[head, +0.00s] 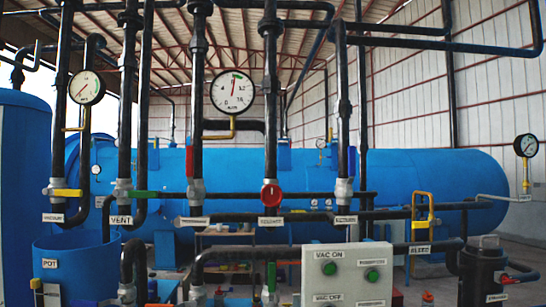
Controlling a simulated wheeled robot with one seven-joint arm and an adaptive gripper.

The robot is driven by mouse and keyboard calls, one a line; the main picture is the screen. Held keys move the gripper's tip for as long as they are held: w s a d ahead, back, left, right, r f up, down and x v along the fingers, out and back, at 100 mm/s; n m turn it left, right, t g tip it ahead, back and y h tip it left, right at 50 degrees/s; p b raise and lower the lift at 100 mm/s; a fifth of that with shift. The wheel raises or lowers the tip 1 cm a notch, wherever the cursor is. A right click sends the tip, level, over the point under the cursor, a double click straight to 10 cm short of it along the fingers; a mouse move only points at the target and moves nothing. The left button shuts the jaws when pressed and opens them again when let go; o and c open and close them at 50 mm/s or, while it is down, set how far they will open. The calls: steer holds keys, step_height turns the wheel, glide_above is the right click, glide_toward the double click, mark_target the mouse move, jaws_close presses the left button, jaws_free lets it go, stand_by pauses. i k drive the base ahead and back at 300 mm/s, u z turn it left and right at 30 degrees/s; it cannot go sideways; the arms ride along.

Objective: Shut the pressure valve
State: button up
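Several valves sit on the upright black pipes in the head view. A yellow lever valve (66,193) at the left lies level above a label that seems to read VACUUM. A green lever valve (142,194) lies level above the VENT label (121,220). A round red knob (271,194) is on the middle pipe, above a label too small to read surely. A grey fitting (344,190) sits on the pipe right of it, also over a blurred label. I cannot tell surely which one is the pressure valve. My gripper is not in view.
A large blue tank (420,178) lies behind the pipes. A dial gauge (233,91) hangs above centre. A grey control box (346,272) with green buttons stands in front. A yellow handle (422,212) and a black canister (482,272) are at right. A blue pot (78,265) is lower left.

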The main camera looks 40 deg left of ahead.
mark_target(189, 149)
steer(key=z, duration=1.85)
steer(key=k, duration=2.55)
steer(key=u, duration=2.2)
